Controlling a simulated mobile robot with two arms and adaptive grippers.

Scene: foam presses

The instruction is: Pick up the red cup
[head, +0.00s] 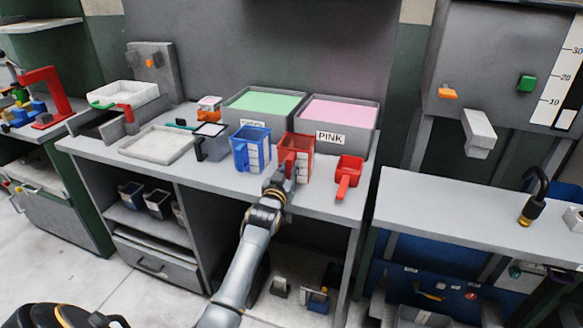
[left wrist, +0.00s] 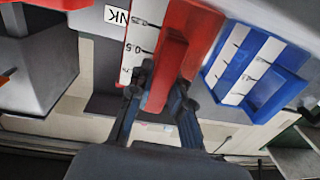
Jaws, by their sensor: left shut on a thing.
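The red cup (head: 301,147) is a square-sided measuring jug with a white scale strip, upright at the front of the pink bin. My left gripper (head: 279,181) reaches it from the front and is shut on its handle. In the left wrist view, the red cup (left wrist: 196,22) shows with its handle between the two fingers of my left gripper (left wrist: 161,93). I cannot tell whether its base touches the bench. My right gripper is not in view.
A blue measuring cup (head: 251,148) stands close left of the red cup, and a red scoop (head: 350,168) lies to its right. Behind are the green bin (head: 238,119) and the pink bin (head: 359,138). The bench (head: 225,184) front edge is clear.

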